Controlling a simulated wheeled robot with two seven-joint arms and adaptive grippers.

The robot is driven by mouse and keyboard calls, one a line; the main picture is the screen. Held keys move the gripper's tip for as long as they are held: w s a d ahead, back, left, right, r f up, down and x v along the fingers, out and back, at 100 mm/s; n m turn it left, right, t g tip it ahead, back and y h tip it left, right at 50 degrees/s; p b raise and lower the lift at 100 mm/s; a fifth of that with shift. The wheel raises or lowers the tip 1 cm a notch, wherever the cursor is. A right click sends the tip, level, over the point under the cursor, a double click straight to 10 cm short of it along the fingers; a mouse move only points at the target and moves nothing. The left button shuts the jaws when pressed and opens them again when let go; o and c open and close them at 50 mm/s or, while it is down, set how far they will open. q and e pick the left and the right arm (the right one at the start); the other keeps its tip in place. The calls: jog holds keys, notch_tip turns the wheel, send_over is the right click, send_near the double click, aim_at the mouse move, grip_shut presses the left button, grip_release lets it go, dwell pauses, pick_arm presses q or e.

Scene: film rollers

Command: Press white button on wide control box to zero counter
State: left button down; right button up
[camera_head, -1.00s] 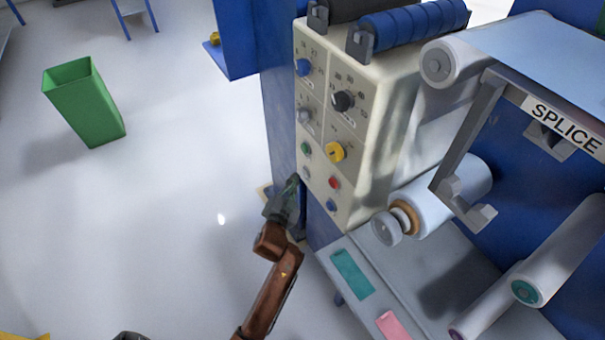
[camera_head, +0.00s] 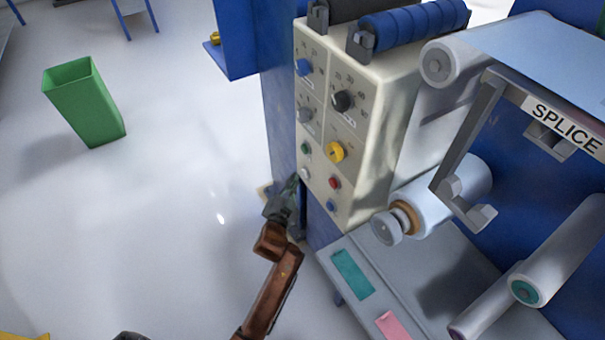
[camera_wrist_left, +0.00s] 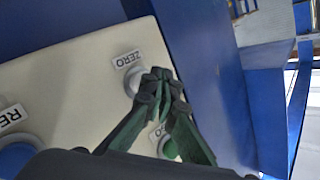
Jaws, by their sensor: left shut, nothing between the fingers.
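The wide control box (camera_head: 375,140) is cream, with knobs and buttons on its front. Its white button (camera_head: 305,173) is low on the left column, below a green button (camera_head: 305,148). In the left wrist view the white button (camera_wrist_left: 133,80) sits beside a ZERO label, partly hidden by my fingers. My left gripper (camera_head: 292,183) is shut and empty, its tips just left of and below the white button. In the left wrist view the gripper tips (camera_wrist_left: 156,80) overlap the button's edge; I cannot tell whether they touch it. My right gripper is not in view.
Red (camera_head: 335,183) and blue (camera_head: 331,205) buttons sit right of the white one, with a yellow knob (camera_head: 335,152) above. A film roller (camera_head: 440,200) and a grey ledge (camera_head: 400,270) are to the right. Open floor with a green bin (camera_head: 85,105) lies left.

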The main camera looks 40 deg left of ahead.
pick_arm(q)
jog(key=shift+w, duration=0.15)
jog(key=shift+w+d, duration=0.15)
jog(key=shift+w, duration=0.05)
jog(key=shift+w+d, duration=0.2)
jog(key=shift+w, duration=0.25)
dwell(1.0)
jog(key=shift+s+a+p, duration=0.3)
jog(key=shift+s+p, duration=0.45)
jog(key=shift+s, duration=0.1)
